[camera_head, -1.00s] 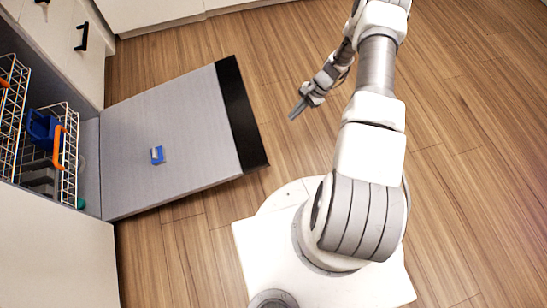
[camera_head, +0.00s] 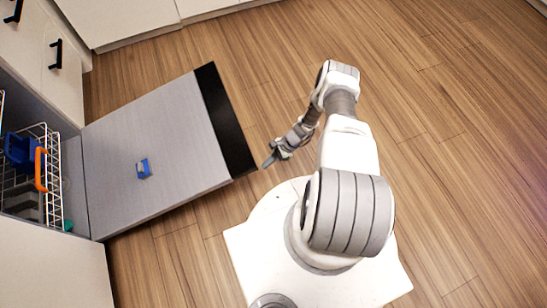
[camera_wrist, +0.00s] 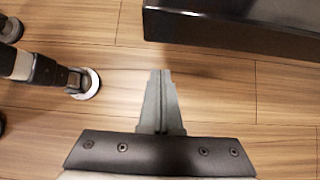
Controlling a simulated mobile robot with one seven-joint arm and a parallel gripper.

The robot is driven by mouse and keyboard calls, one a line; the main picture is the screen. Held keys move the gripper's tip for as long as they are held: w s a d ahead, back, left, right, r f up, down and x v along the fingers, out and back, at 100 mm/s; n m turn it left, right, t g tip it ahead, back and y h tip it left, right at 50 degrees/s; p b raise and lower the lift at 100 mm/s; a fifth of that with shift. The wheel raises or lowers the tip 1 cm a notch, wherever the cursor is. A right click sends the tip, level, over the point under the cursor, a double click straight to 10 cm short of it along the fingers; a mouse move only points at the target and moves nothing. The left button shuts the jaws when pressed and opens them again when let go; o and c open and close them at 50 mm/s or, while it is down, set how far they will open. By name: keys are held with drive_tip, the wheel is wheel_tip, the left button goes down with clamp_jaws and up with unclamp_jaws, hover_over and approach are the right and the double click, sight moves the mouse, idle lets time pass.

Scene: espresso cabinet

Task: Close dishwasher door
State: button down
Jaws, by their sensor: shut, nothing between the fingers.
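The dishwasher door (camera_head: 160,140) hangs open, its grey inner face up, with a black strip (camera_head: 225,118) along its outer end. A small blue-and-grey piece (camera_head: 143,169) is on the inner face. My gripper (camera_head: 268,163) is just to the right of the black end of the door. In the wrist view my gripper (camera_wrist: 162,75) is shut and empty, its fingertips pointing up the picture over bare floor. The dark door edge (camera_wrist: 235,28) lies ahead and to the right of them there, with a visible gap.
The dishwasher interior at the left holds a white wire rack (camera_head: 50,150) with blue and orange items. Cabinets with black handles (camera_head: 56,54) stand above it in the picture. Wood floor (camera_head: 450,130) is free to the right.

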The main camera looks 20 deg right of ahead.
drive_tip(key=shift+a+r, duration=1.1)
drive_tip(key=shift+a, duration=0.05)
drive_tip(key=shift+p, duration=0.3)
